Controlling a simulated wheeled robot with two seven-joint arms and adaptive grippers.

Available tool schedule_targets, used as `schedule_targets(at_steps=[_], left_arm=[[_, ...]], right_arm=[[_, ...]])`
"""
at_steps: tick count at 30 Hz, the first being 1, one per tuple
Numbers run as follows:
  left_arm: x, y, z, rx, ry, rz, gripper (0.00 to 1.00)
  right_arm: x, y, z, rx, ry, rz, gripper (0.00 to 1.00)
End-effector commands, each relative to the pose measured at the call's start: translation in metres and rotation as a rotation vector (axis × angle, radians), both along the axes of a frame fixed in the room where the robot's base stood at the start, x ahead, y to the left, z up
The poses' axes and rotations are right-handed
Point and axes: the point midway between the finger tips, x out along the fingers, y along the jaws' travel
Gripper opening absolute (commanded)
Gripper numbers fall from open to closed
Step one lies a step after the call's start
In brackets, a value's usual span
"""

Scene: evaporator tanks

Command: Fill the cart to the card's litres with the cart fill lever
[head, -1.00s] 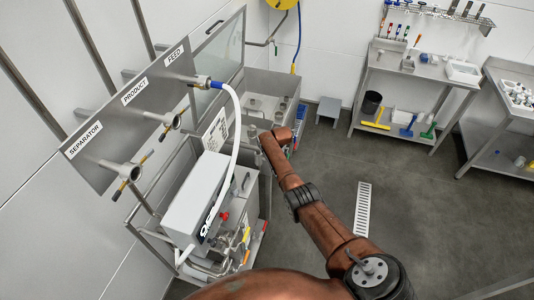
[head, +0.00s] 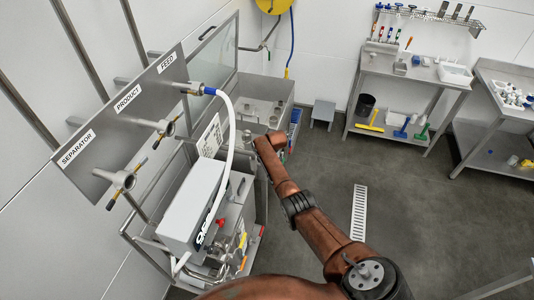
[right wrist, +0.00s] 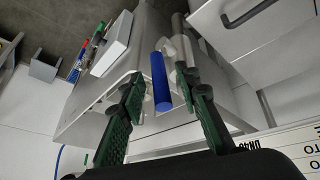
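The cart (head: 190,208) stands at the left below the wall panel, a white hose (head: 231,125) running down to it from the FEED port. A white printed card (head: 209,138) is upright at its far side. My right arm reaches forward, and its gripper end (head: 248,138) is beside the card, too small to read there. In the right wrist view my right gripper (right wrist: 160,85) has its green fingers spread apart. A blue cylindrical handle (right wrist: 160,84) shows between the fingertips, with clear gaps; I cannot tell if it is the fill lever. My left gripper is out of view.
The wall panel (head: 125,115) carries SEPARATOR, PRODUCT and FEED ports that stick out over the cart. A steel sink (head: 265,97) stands behind my right gripper. Benches (head: 415,75) stand at the right. The floor (head: 425,205) right of my arm is clear around a drain grate.

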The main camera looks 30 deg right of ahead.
Motion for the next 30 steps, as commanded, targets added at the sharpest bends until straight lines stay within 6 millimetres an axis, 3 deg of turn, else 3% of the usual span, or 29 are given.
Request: schedule_targets(at_steps=[21, 30], left_arm=[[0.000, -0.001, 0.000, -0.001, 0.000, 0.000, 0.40], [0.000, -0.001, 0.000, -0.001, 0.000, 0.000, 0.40]], right_arm=[[-0.047, 0.002, 0.085, 0.000, -0.002, -0.002, 0.30], [-0.055, 0.002, 0.099, 0.000, 0.000, -0.002, 0.30]])
